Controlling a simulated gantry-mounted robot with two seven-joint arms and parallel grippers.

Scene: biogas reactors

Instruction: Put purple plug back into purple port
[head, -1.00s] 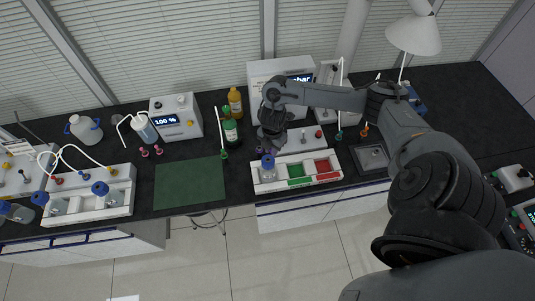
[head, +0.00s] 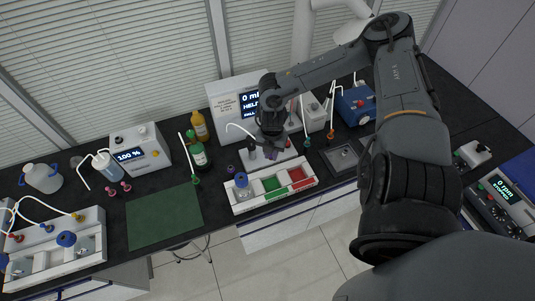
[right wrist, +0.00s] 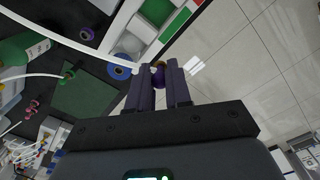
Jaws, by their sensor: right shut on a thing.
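My right gripper (head: 270,146) is over the white block (head: 258,163) behind the three-part tray. In the right wrist view its two dark fingers (right wrist: 160,92) are shut on a purple plug (right wrist: 158,80), with a small reddish part and the end of a white tube showing close to it. The gripper hides part of the block. My left gripper is not in view.
A green bottle (head: 198,155) and an orange bottle (head: 200,126) stand to the left. A display unit (head: 226,106) stands behind. The green mat (head: 165,217) is clear.

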